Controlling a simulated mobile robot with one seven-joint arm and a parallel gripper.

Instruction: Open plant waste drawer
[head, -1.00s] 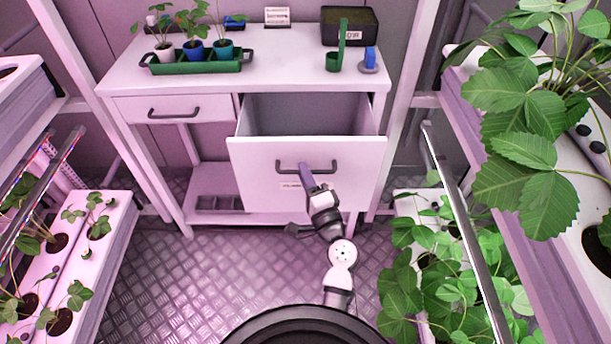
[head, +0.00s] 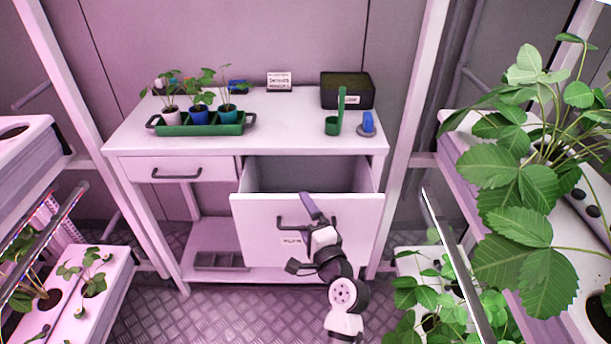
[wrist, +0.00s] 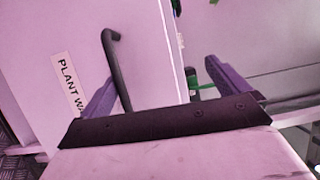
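The plant waste drawer (head: 260,215) is the large white one at the right of the bench, and it stands pulled well out. Its front bears a dark bar handle (head: 287,222) and a small label, partly readable as "PLANT WA" in the wrist view (wrist: 70,85). My gripper (wrist: 165,90) is open, its two purple fingers wide apart. In the head view, the one visible finger (head: 312,207) overlaps the drawer front near its top edge, by the right end of the handle. In the wrist view, the handle (wrist: 115,70) shows beside the left finger; contact cannot be told.
A shallower drawer (head: 180,169) at the left is shut. On the bench top (head: 280,135) stand a green tray (head: 180,130) with potted seedlings, a dark box (head: 347,92) and a green scoop (head: 333,125). Plant racks flank both sides, with leaves (head: 520,210) close at right.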

